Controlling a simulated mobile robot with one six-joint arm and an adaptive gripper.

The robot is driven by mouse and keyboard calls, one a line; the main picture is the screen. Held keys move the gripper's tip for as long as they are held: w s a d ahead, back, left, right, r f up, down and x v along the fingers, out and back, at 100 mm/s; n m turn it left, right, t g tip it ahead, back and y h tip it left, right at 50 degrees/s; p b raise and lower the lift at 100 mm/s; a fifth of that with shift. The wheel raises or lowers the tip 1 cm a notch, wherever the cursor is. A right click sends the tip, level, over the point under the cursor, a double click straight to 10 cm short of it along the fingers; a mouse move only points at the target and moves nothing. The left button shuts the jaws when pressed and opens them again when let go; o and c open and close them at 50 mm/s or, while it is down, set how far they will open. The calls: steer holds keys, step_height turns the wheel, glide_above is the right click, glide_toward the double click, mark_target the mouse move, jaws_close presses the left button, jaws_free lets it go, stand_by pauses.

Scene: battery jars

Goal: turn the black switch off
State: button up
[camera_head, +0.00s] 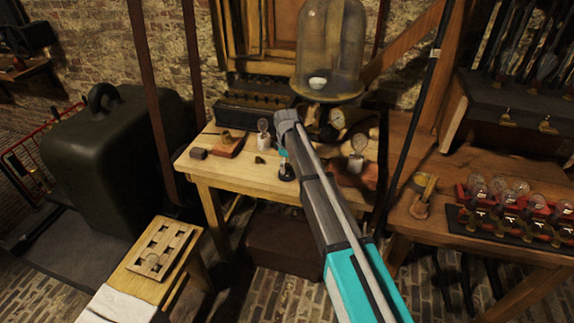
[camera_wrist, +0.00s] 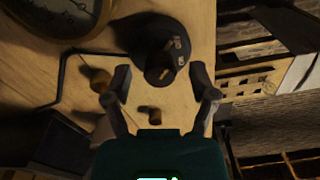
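The black switch (camera_wrist: 160,48) shows in the wrist view as a round black piece with brass-coloured contacts, just beyond my gripper (camera_wrist: 160,88). The two fingers are spread apart with nothing clearly held between them. In the head view my gripper (camera_head: 284,158) hangs over the front part of the wooden table, and a small round black piece (camera_head: 286,174), which looks like the switch, sits just below it, partly covered. I cannot tell whether a finger touches the switch or which way its lever is set.
A reddish block with a brass-coloured part (camera_head: 229,147), a dark block (camera_head: 198,154) and bulbs on pale bases (camera_head: 264,142) (camera_head: 356,163) stand on the table. A dial (camera_wrist: 55,14) and bent dark rod (camera_wrist: 62,75) lie left of the switch. A glass bell jar (camera_head: 331,45) stands behind.

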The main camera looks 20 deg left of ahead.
mark_target(287, 165)
steer(key=shift+m, duration=0.4)
stand_by(0.3)
steer(key=shift+m, duration=1.8)
steer(key=m, duration=0.4)
steer(key=shift+m, duration=0.4)
steer(key=m, duration=0.8)
steer(key=shift+m, duration=0.4)
steer(key=shift+r+p, duration=0.3)
steer(key=shift+p, duration=0.05)
step_height(287, 165, up, 14)
steer(key=p, duration=1.4)
steer(key=s+d+f+b, duration=0.1)
steer(key=s+d, duration=0.2)
steer(key=d, duration=0.6)
steer(key=s+d+f+n+b, duration=0.1)
steer(key=s+d, duration=0.3)
steer(key=d, duration=0.5)
steer(key=s+d+f+b, duration=0.2)
steer(key=s+d, duration=0.2)
steer(key=d, duration=0.6)
steer(key=shift+s+f+b, duration=0.15)
steer(key=shift+f+b, duration=0.15)
steer(key=shift+b, duration=0.05)
